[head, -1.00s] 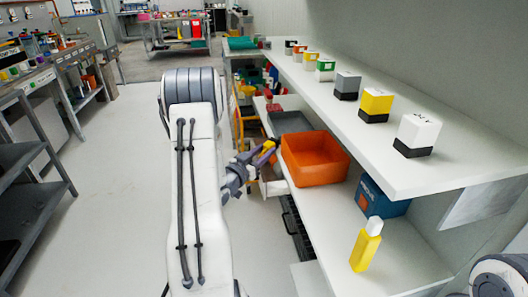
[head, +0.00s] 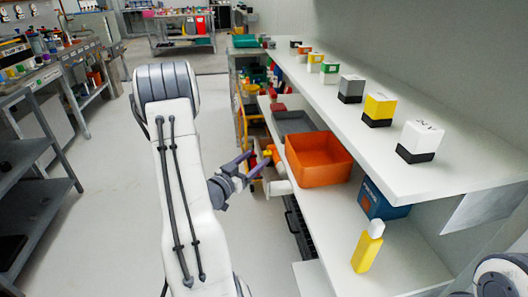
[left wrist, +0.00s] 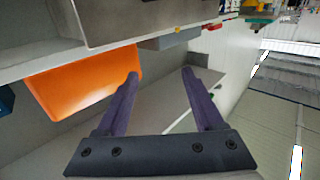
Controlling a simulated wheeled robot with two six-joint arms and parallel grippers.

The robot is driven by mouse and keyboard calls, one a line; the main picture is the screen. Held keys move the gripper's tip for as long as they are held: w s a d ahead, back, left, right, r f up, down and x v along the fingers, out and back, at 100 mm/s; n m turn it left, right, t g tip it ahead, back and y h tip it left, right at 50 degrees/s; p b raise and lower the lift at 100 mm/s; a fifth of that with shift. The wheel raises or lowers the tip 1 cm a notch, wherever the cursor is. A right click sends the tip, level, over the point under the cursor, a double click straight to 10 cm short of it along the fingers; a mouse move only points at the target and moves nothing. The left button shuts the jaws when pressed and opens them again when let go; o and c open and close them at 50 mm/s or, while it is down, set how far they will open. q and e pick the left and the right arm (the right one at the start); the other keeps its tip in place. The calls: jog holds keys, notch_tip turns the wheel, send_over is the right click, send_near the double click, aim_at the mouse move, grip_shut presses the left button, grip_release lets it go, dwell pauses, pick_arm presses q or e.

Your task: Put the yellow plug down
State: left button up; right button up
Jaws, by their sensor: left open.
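My left gripper (head: 256,163) is open, with its purple fingers spread beside the left edge of the white lower shelf. In the left wrist view my left gripper (left wrist: 160,74) has nothing between its fingertips. I cannot clearly make out the yellow plug. A small yellow patch (head: 267,154) shows just past the fingertips in the head view, but it is too small to identify. My right gripper is out of view.
An orange bin (head: 318,160) stands on the lower shelf (head: 330,222), close to my left gripper. A grey tray (head: 293,122) lies behind it. A yellow bottle (head: 367,248) and blue box (head: 382,203) stand nearer. Several two-tone blocks line the upper shelf (head: 350,140). The floor (head: 100,200) at left is clear.

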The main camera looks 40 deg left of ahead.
pick_arm(q)
jog(key=shift+s+d, duration=0.2)
jog(key=shift+s, duration=2)
